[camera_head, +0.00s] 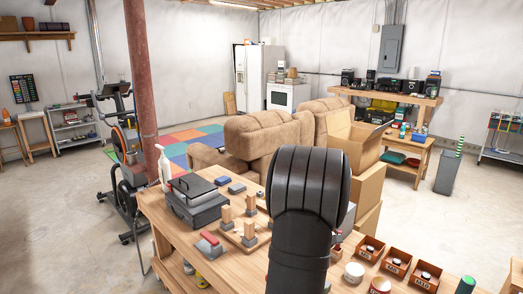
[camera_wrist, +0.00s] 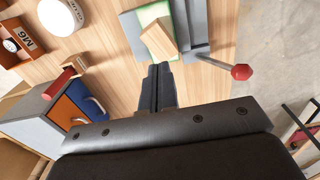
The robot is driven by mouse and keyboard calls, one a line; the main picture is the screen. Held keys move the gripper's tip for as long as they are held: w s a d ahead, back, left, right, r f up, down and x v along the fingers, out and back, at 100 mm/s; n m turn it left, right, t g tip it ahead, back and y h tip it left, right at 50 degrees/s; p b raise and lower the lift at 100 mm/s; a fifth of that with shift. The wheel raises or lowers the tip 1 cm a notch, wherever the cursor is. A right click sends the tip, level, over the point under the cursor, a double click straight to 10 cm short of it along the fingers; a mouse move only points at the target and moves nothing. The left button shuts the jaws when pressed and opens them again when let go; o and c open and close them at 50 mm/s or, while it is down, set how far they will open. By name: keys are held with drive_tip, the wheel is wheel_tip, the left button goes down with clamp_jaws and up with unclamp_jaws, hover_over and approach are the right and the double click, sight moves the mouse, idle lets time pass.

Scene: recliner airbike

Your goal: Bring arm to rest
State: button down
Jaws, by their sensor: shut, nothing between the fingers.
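My gripper (camera_wrist: 159,72) shows in the wrist view with its two dark fingers together and nothing between them. It is above the wooden workbench top (camera_wrist: 112,62), its fingertips near a wooden block (camera_wrist: 158,42) on a green and white piece. I cannot tell the exact height above the bench. In the head view my black arm stands up in front of the workbench (camera_head: 150,203) and hides part of it. The gripper itself is hidden in that view.
A small cabinet with orange and blue drawers (camera_wrist: 68,112) and a red-knobbed rod (camera_wrist: 242,72) flank my gripper. The bench holds a grey case (camera_head: 196,207), wooden block fixtures (camera_head: 242,238) and small parts bins (camera_head: 397,262). A cardboard box (camera_head: 357,147) stands behind my arm.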

drive_tip(key=shift+f, duration=3.5)
wheel_tip(320, 180, up, 13)
drive_tip(key=shift+r, duration=0.15)
